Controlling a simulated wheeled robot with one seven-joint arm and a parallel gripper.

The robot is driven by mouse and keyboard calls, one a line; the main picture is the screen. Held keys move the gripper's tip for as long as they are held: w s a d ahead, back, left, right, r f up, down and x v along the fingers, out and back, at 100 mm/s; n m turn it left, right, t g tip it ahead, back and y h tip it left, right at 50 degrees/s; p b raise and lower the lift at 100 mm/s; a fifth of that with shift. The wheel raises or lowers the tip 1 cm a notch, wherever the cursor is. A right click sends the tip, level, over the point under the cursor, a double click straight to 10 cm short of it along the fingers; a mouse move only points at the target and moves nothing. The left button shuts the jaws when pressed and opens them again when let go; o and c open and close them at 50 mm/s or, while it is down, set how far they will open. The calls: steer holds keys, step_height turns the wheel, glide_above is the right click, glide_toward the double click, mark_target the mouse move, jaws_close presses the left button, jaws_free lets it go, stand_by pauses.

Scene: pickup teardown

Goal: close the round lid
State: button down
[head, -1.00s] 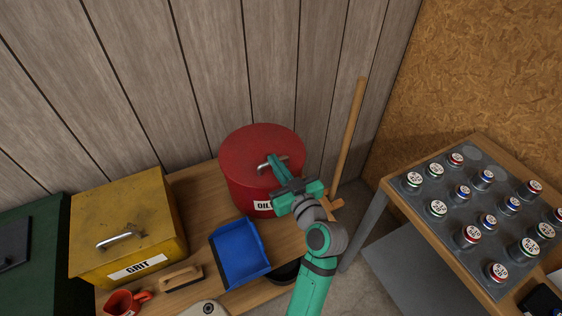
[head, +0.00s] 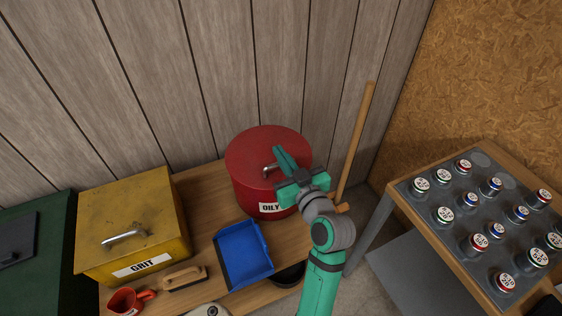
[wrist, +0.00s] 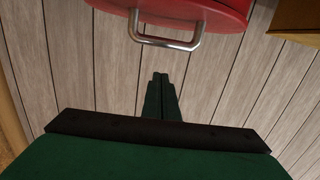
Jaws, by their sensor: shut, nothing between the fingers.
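The round red lid (head: 252,153) lies flat on top of the red can labelled "OILY" (head: 243,193), with no gap visible at its rim. Its silver handle (head: 267,171) is partly behind my gripper. My gripper (head: 280,153) is shut and empty, above the right part of the lid. In the wrist view the closed fingertips (wrist: 160,77) point toward the red lid (wrist: 215,8). Its handle (wrist: 166,42) shows just beyond the fingertips, apart from them in the picture.
A yellow "GRIT" box (head: 133,215) stands left of the can. A blue dustpan (head: 242,252) and a brush (head: 183,278) lie in front. A wooden pole (head: 356,140) leans right of the can. A table with several jars (head: 480,242) is at right.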

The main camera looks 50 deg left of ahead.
steer(key=f+v, duration=0.2)
steer(key=v, duration=0.7)
steer(key=shift+d, duration=0.45)
steer(key=shift+f, duration=0.1)
